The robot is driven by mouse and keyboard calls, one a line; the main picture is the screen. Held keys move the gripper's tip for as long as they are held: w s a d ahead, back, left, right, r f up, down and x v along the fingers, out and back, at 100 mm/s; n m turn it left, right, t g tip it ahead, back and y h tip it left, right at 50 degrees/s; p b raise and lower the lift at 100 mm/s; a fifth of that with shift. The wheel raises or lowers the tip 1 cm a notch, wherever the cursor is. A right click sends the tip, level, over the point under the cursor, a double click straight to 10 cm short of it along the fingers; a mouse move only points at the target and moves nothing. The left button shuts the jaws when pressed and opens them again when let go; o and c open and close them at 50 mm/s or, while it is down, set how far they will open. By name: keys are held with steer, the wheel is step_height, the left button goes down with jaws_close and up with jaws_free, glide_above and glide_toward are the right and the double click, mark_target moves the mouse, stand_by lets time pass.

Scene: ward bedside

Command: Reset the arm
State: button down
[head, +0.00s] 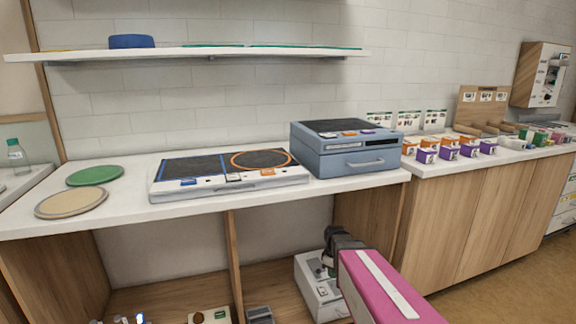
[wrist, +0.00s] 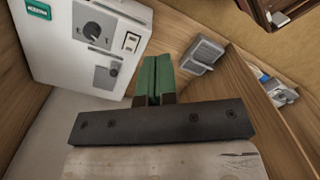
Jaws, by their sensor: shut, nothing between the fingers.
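My gripper (wrist: 157,80) shows in the wrist view with its two green fingers together and nothing between them. It points into the wooden compartment under the counter, where a white box with a dial (wrist: 92,40) stands at the upper left and a small grey device (wrist: 207,52) lies at the right. In the head view my pink arm reaches in from the bottom right, in front of the lower shelf. The gripper's fingers cannot be made out there. The white box also shows there, beside my arm (head: 318,285).
The white counter (head: 130,217) holds a green disc (head: 94,175), a tan disc (head: 71,202), a flat two-panel unit (head: 228,172) and a blue-grey drawer box (head: 346,150). A wooden divider (head: 235,265) stands below. Small coloured boxes (head: 447,152) line the right counter. Floor is free at the lower right.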

steer(key=s+r+m, duration=0.5)
steer(key=s+m, duration=0.5)
steer(key=m, duration=0.1)
steer(key=shift+d+t, duration=0.3)
steer(key=shift+d, duration=0.1)
